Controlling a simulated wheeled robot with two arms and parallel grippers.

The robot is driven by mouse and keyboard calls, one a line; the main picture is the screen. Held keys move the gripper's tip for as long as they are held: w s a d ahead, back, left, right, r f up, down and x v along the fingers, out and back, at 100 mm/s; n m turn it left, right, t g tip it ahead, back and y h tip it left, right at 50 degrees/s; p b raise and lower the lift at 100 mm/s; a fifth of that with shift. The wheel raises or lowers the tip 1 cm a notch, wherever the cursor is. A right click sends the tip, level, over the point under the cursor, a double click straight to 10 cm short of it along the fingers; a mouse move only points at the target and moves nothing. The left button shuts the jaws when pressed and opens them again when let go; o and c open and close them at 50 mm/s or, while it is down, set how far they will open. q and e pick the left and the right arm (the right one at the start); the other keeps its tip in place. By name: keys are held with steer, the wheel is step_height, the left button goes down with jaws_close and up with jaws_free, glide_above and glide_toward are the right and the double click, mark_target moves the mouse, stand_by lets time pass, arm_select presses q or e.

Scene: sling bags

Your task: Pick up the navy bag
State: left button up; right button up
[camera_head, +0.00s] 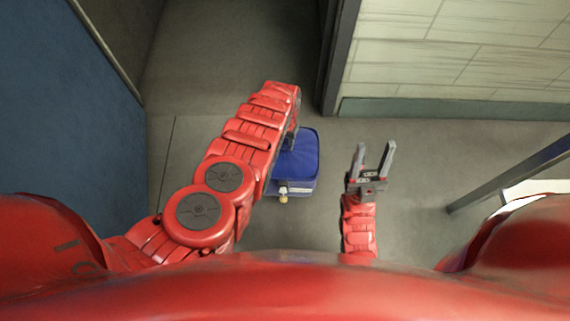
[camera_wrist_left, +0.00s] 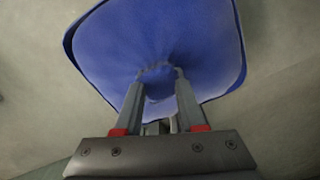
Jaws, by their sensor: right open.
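The navy bag (camera_head: 300,160) is in the middle of the head view, partly hidden behind my left forearm. A small pale, round-ended item (camera_head: 283,197) shows at its near edge. In the left wrist view the bag (camera_wrist_left: 150,30) fills the top, and its fabric puckers between the fingertips. My left gripper (camera_wrist_left: 159,78) is shut on that fabric. In the head view the left fingers are mostly hidden by the arm. My right gripper (camera_head: 375,150) is open and empty, to the right of the bag and apart from it. Whether the bag touches the floor cannot be told.
A blue panel (camera_head: 60,120) stands on the left. A tiled pale wall (camera_head: 450,55) with a dark post (camera_head: 340,55) is at the upper right. A grey bar (camera_head: 510,180) crosses at the far right. Grey floor (camera_head: 420,150) is clear around my right gripper.

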arm_select(q)
jaws_close()
stand_by(1.0)
